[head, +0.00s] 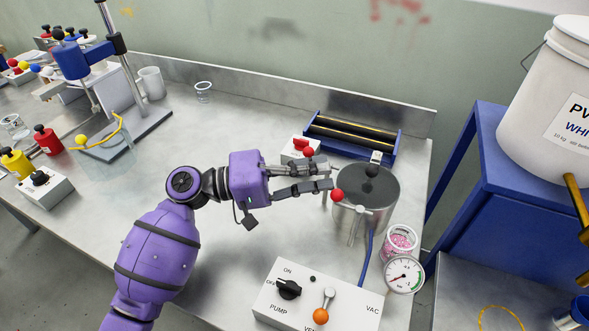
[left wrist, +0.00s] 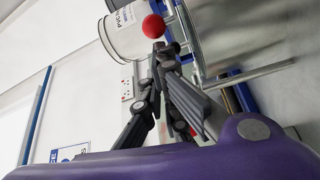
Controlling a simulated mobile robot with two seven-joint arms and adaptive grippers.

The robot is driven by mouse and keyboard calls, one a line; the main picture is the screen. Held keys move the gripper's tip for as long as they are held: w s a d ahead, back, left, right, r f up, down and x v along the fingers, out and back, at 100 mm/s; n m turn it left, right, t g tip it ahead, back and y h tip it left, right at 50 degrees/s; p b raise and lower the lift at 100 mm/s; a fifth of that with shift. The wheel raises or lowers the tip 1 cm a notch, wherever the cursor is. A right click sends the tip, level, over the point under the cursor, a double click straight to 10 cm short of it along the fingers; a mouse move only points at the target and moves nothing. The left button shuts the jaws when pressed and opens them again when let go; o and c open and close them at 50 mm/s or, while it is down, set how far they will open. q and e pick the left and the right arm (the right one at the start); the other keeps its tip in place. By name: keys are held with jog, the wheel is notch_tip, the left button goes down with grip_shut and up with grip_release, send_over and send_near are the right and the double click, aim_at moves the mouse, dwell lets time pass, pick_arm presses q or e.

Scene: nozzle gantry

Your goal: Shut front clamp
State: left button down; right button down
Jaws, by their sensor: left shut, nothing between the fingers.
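A steel pot (head: 362,219) with a dark lid (head: 371,185) stands at the right end of the bench. A red ball knob (head: 337,195) sits at its left front rim; I take it as the front clamp's handle end. The ball also shows in the left wrist view (left wrist: 154,26), beside the fingertips, with the pot wall (left wrist: 225,35) behind. A metal bar (head: 355,233) hangs at the pot's front. My left gripper (head: 330,177) is shut and empty, just above and left of the ball. Contact cannot be told. The clamp's latch is unclear. My right gripper is not in view.
A white pump box (head: 312,303) with knobs stands in front of the pot. A gauge (head: 404,274) and a cup of pink beads (head: 399,242) stand at its right. A blue roller tray (head: 352,139) lies behind.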

pick_arm(q)
jog(key=shift+w+d, duration=0.1)
jog(key=shift+d, duration=0.5)
jog(key=shift+s+a+n+t+p, duration=0.3)
jog(key=shift+n+t+p, duration=0.1)
jog(key=shift+t, duration=0.5)
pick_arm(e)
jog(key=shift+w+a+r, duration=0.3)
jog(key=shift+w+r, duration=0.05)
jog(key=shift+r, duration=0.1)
